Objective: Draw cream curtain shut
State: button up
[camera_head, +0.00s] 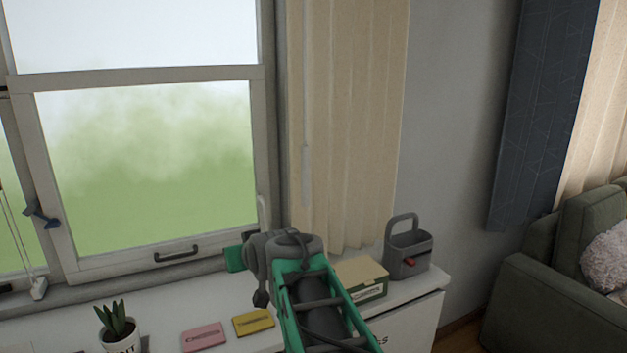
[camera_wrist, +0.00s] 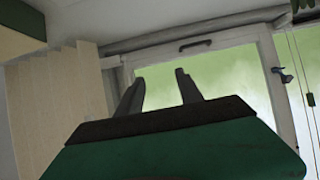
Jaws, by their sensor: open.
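The cream curtain (camera_head: 345,120) hangs gathered in pleats at the right side of the window (camera_head: 150,150); the window glass is uncovered. In the wrist view the curtain (camera_wrist: 55,110) is at the left, apart from my gripper. A thin grey wand (camera_head: 306,150) hangs along the curtain's left part in the head view. My gripper (camera_wrist: 158,85) is open and empty in the wrist view, its two dark fingers pointing at the window. In the head view my arm reaches over the cabinet below the curtain and hides part of it; the fingertips are hidden there.
A white cabinet (camera_head: 415,308) stands below the window. On it are a plant pot (camera_head: 120,340), a pink card (camera_head: 204,337), a yellow card (camera_head: 254,322), a box (camera_head: 362,280) and a grey caddy (camera_head: 408,255). A green sofa (camera_head: 545,305) and a dark blue curtain (camera_head: 545,110) are at right.

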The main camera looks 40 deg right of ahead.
jog(key=w+d+r+m+t+h, duration=0.15)
jog(key=d+r, duration=0.35)
jog(key=d, duration=0.5)
jog(key=m+t+h+b, duration=0.1)
jog(key=t+h, duration=0.2)
jog(key=h, duration=0.1)
send_near(306, 171)
jog(key=x, duration=0.4)
jog(key=p+x, duration=0.2)
jog(key=x, duration=0.4)
jog(key=shift+w+d, duration=0.2)
jog(key=shift+w, duration=0.15)
jog(key=shift+w+d, duration=0.1)
jog(key=shift+w, duration=0.1)
jog(key=shift+c, duration=0.2)
jog(key=shift+f, duration=0.1)
grip_shut()
